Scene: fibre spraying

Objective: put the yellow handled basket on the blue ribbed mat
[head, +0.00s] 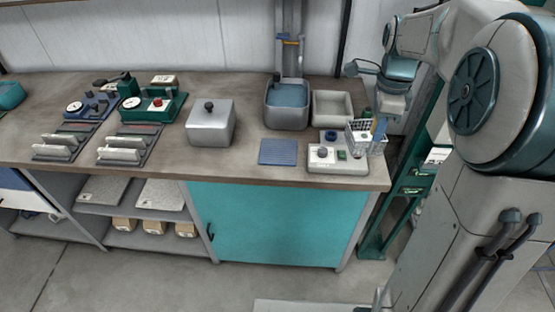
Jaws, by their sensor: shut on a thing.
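The blue ribbed mat (278,152) lies flat and bare near the front edge of the worktop, left of the white control box. A small pale openwork basket (360,138) is at the right end of the worktop. I cannot make out any yellow on it or its handle. A blue strip shows at its right side. My gripper (377,119) comes down from above at the right and is shut on the basket. The fingertips are small and partly hidden. Whether the basket touches the worktop or box is unclear.
Behind are a blue-filled grey basin (287,105) and an empty grey tray (333,109). A lidded grey box (211,124) stands left, with bare worktop between it and the mat.

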